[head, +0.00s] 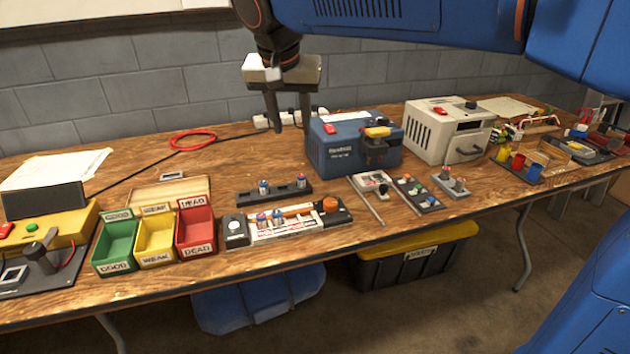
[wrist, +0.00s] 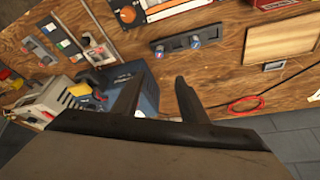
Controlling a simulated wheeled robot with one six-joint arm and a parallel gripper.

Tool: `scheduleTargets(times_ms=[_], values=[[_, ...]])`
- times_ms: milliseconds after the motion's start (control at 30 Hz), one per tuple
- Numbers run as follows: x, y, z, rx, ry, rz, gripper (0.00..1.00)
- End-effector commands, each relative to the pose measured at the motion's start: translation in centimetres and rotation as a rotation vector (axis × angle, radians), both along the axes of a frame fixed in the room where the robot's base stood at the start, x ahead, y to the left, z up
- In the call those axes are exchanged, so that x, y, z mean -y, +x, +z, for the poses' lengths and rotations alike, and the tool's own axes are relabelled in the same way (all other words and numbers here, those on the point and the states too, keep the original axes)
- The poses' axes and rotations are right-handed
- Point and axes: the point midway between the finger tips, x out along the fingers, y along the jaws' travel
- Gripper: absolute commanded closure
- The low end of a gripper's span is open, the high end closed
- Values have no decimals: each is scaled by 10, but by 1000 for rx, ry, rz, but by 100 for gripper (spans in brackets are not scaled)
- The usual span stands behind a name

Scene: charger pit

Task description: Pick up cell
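Small cells stand in a black rack (head: 273,191) at the middle of the bench. One is a blue-and-red cell (head: 263,187) towards the left, and another cell (head: 301,181) stands at the right end. The rack (wrist: 178,46) also shows in the wrist view, with two cells in it. More cells (head: 276,217) lie in the charger board (head: 290,229) in front of the rack. My gripper (head: 290,126) hangs above the back of the bench, behind the rack and clear of it. Its fingers are apart with nothing between them, as the wrist view (wrist: 158,76) also shows.
Green (head: 117,243), yellow (head: 156,240) and red (head: 196,231) bins stand left of the charger board. A blue box (head: 335,158) stands close right of my gripper, with a cream box (head: 432,133) beyond. A red cable (head: 193,139) lies at the back. Bare wood lies behind the rack.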

Motion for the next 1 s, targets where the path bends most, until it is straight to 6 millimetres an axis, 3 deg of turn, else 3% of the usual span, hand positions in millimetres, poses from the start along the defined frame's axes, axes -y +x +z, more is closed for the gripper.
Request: scheduleTargets(times_ms=[600, 1000], values=[[9, 37, -93, -2, -1, -1, 61], [11, 47, -123, -1, -2, 0, 61]])
